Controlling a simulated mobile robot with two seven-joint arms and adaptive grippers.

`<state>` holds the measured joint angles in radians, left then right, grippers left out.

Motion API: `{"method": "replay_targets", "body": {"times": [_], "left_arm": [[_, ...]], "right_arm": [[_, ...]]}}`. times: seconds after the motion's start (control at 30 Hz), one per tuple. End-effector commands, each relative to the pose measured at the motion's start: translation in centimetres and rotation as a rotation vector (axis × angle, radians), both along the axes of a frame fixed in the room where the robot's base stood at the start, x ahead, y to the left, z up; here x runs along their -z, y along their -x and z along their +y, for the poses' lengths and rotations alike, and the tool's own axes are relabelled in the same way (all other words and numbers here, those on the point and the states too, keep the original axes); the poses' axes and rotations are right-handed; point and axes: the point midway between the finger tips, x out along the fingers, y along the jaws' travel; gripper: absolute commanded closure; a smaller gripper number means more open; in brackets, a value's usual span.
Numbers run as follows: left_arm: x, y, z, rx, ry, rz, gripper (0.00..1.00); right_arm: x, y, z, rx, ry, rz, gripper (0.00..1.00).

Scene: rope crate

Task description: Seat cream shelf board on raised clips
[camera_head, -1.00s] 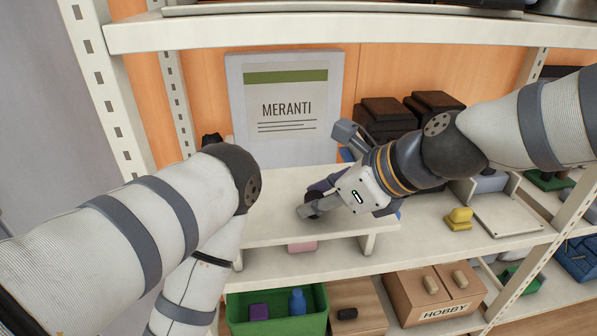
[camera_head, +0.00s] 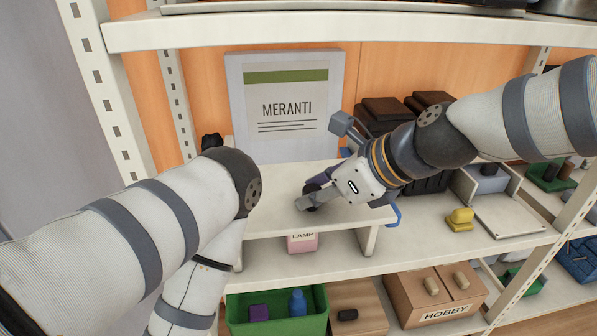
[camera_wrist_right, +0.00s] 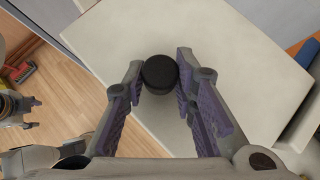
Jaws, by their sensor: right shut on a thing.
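The cream shelf board (camera_head: 275,222) lies roughly level above the lower shelf in the head view, between two cream uprights, the right one (camera_head: 369,239) showing best. I cannot make out the clips or whether the board touches them. My right gripper (camera_head: 312,197) is over the board, its fingers closed around a round black knob (camera_wrist_right: 160,72) on its top. The board (camera_wrist_right: 235,70) also fills much of the right wrist view. My left arm comes in from the left and bends down in front of the board's left end; its gripper is not visible.
A MERANTI sign (camera_head: 287,105) stands behind the board. A pink LAMP box (camera_head: 302,243) is under it. A blue loop (camera_head: 394,214) hangs by its right end. A yellow object (camera_head: 459,219) sits right. A green bin (camera_head: 277,310) and HOBBY box (camera_head: 434,297) are below.

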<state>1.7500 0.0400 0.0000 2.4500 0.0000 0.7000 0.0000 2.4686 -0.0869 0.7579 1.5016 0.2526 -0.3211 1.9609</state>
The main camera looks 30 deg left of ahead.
Motion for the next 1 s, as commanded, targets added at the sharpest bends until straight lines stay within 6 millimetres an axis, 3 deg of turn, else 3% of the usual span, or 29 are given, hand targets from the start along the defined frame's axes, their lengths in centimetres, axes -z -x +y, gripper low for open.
{"method": "replay_targets", "body": {"times": [1.0], "left_arm": [[1.2, 1.2, 0.0, 0.000, 0.000, 0.041, 0.55]], "right_arm": [[0.0, -3.3, 2.2, 0.001, -0.002, -0.002, 1.00]]}}
